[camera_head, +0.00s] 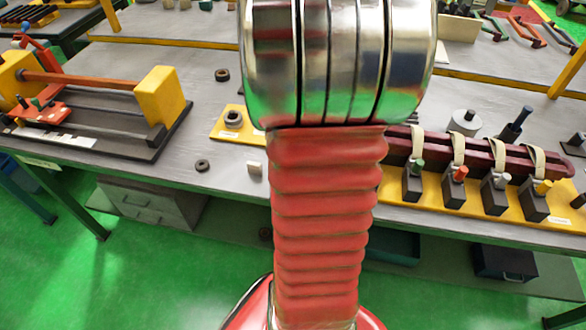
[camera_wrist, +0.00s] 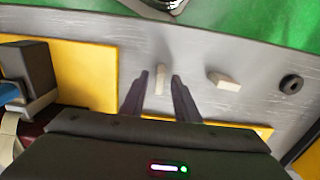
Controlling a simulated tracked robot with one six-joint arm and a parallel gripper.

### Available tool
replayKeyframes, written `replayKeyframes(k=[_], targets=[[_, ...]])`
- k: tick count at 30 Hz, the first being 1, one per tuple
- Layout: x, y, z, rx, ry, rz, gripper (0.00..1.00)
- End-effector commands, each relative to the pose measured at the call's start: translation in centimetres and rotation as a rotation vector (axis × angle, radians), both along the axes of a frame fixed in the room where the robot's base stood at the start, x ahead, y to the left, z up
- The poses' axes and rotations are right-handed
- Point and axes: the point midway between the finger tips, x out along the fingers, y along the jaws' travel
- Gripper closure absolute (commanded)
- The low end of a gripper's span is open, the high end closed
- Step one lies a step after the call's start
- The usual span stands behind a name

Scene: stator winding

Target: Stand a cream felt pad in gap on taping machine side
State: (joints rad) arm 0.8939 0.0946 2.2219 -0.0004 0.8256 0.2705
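Two small cream pads lie on the grey bench in the wrist view. One pad (camera_wrist: 160,79) shows between the fingers of my gripper (camera_wrist: 160,76), with a visible gap on each side. My gripper is open, pointing down at the bench; its height above the pad is hard to tell. The other pad (camera_wrist: 224,81) lies to the right. One cream pad (camera_head: 254,169) shows in the head view left of my arm, which hides my gripper there. A dark red coil (camera_head: 440,148) with cream straps sits at right. A machine with yellow end blocks (camera_head: 163,97) stands at left; the gap cannot be made out.
A dark ring (camera_head: 202,166) lies on the bench near the front edge; a dark ring also shows in the wrist view (camera_wrist: 291,84). Grey clamps (camera_head: 413,184) on a yellow plate (camera_head: 470,206) stand at right.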

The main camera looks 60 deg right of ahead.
Motion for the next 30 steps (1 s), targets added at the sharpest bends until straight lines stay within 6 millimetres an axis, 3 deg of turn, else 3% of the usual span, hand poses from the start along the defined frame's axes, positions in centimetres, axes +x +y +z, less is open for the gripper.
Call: replayKeyframes(k=[15, 21, 30], targets=[[0.1, 0.0, 8.7, -0.002, -0.002, 0.0, 0.72], [0.0, 0.0, 10.2, -0.001, 0.0, 0.0, 0.72], [0.0, 0.0, 10.3, 0.0, 0.0, 0.001, 0.72]])
